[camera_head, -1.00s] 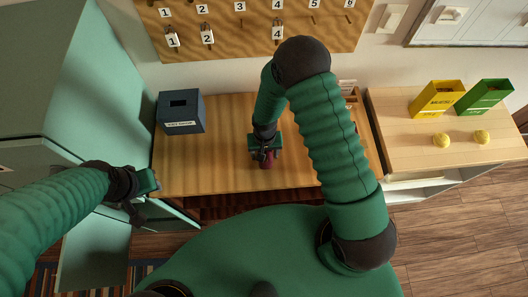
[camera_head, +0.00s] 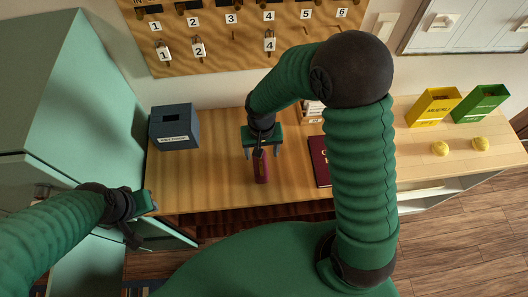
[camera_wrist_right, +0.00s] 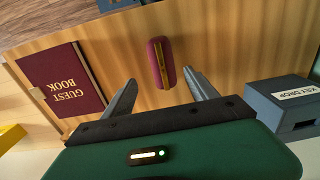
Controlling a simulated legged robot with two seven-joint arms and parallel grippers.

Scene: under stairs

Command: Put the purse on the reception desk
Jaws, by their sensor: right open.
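The purse (camera_head: 261,166) is small and dark red with a gold-coloured strip along it. It rests on the wooden reception desk (camera_head: 215,182), near the middle, and also shows in the right wrist view (camera_wrist_right: 160,62). My right gripper (camera_head: 263,153) is open just above and behind the purse. In the wrist view its two fingers (camera_wrist_right: 159,82) are spread, with the purse centred beyond the gap and touching neither finger. My left gripper (camera_head: 143,206) hangs by the desk's left front corner, away from the purse; its jaws are unclear.
A blue-grey key drop box (camera_head: 174,128) stands at the desk's left. A dark red guest book (camera_head: 319,160) lies to the right, partly behind my arm. A numbered key board (camera_head: 240,35) hangs behind. A side counter at right holds yellow (camera_head: 434,107) and green (camera_head: 481,103) boxes and two yellow balls.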

